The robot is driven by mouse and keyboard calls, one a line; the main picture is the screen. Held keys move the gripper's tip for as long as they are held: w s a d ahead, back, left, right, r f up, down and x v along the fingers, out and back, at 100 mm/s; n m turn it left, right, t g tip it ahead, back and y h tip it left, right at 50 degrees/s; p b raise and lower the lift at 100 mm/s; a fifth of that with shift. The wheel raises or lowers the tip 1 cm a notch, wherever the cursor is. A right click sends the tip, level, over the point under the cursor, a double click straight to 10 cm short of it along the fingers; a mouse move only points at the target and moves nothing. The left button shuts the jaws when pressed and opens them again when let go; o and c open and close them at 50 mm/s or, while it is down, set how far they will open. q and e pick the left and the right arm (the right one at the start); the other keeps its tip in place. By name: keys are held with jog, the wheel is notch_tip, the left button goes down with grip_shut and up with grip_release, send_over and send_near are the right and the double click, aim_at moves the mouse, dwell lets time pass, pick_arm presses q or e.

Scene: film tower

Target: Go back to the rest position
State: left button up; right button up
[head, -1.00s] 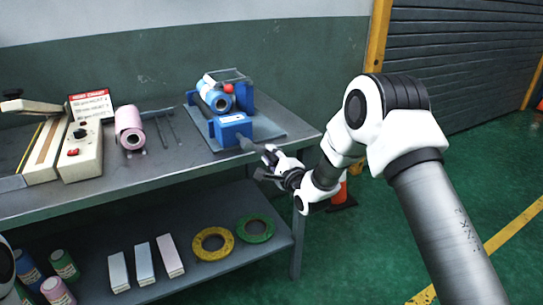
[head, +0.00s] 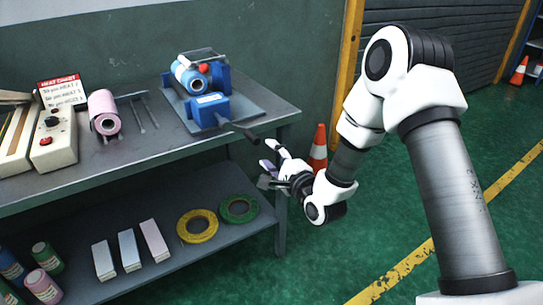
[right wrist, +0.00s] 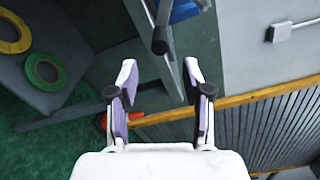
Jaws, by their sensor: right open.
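My right gripper (head: 270,164) is open and empty. It hangs in the air just beyond the right end of the grey workbench (head: 275,113), below the level of the bench top. In the right wrist view its two fingers (right wrist: 157,82) stand apart with nothing between them. A blue fixture (head: 208,106) with a blue roll (head: 191,79) and a red knob stands at the bench's right end. Its black handle (head: 243,132) points toward my right gripper, apart from it; the handle also shows in the right wrist view (right wrist: 161,32). My left gripper is not in view.
A pink roll (head: 104,113) and a heat sealer (head: 54,140) stand on the bench. The lower shelf holds a yellow ring (head: 197,226), a green ring (head: 238,209), boxes and bottles. An orange cone (head: 318,148) stands behind my right arm. The green floor at right is open.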

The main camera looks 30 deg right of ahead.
jog(key=shift+s, duration=0.15)
dwell(0.3)
jog(key=s+a+f+n+g+p, duration=0.3)
jog(key=s+f+g+p, duration=0.25)
jog(key=s+f, duration=0.3)
jog(key=s+a+f+n+g+p, duration=0.3)
jog(key=s+f+g+p, duration=0.25)
jog(key=s+f, duration=0.3)
jog(key=s+f+n+g, duration=0.2)
jog(key=s+n+g, duration=0.1)
jog(key=s+n, duration=0.4)
jog(key=s+d+f+n+g+h, duration=0.1)
jog(key=s+f+n+g, duration=0.1)
jog(key=s+n+g, duration=0.2)
jog(key=s+n, duration=0.3)
jog(key=s, duration=0.5)
jog(key=shift+h+p, duration=0.3)
jog(key=shift+p, duration=0.1)
jog(key=shift+d, duration=0.1)
